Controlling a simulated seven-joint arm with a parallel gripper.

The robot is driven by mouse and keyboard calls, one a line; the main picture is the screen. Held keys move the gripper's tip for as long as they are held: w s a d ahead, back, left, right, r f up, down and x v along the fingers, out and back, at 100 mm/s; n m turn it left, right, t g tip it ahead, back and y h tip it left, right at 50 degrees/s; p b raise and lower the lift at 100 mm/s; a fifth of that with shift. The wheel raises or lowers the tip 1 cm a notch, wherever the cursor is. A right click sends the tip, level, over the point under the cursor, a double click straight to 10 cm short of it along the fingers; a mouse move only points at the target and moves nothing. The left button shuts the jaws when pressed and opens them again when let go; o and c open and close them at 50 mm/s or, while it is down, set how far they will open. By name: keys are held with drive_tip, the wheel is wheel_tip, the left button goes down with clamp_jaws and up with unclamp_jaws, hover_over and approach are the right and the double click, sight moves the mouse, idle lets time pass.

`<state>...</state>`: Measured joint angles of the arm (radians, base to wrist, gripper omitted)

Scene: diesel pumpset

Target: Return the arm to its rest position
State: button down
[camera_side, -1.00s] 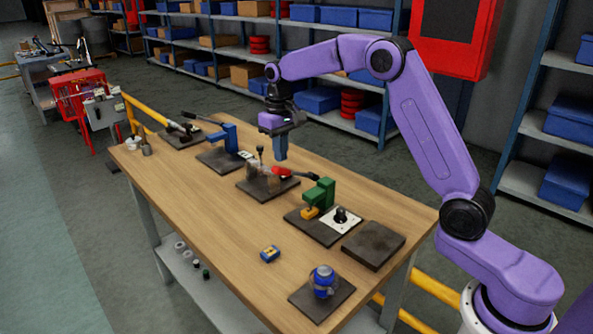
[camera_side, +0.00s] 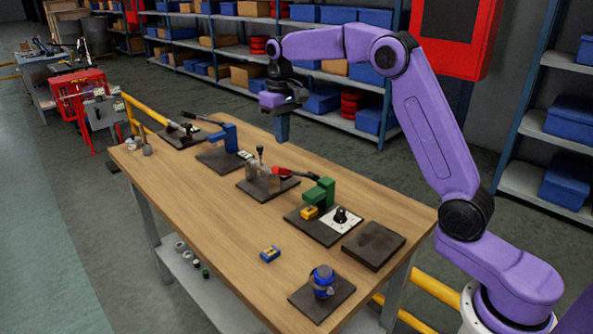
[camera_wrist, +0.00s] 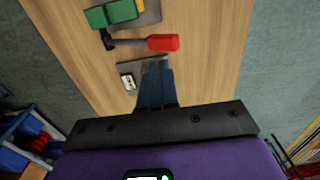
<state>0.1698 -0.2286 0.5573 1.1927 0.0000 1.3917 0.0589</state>
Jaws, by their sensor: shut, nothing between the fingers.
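My purple arm stretches from its base at the right out over the wooden workbench (camera_side: 210,205). My gripper (camera_side: 282,138) hangs pointing down above the bench's back edge, clear of the fixtures. Its blue-grey fingers are together with nothing between them. In the wrist view my gripper's fingers (camera_wrist: 154,70) reach over the bench, partly covering a dark plate beneath.
A small yellow-blue block (camera_side: 270,254) lies on bare wood. Shelves (camera_side: 240,48) and a red cabinet (camera_side: 455,38) stand behind.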

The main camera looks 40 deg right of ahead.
drive_tip(key=s+a+n, duration=0.3)
drive_tip(key=s+a, duration=0.2)
drive_tip(key=s, duration=0.4)
drive_tip(key=s+a+n, duration=0.3)
drive_tip(key=s+a, duration=0.2)
drive_tip(key=s, duration=0.4)
drive_tip(key=s+d+f+n, duration=0.2)
drive_tip(key=s+f+n, duration=0.1)
drive_tip(key=s, duration=0.8)
drive_tip(key=s+d+f+n, duration=0.3)
drive_tip(key=s, duration=0.9)
drive_tip(key=shift+s+n, duration=0.2)
drive_tip(key=shift+n, duration=0.1)
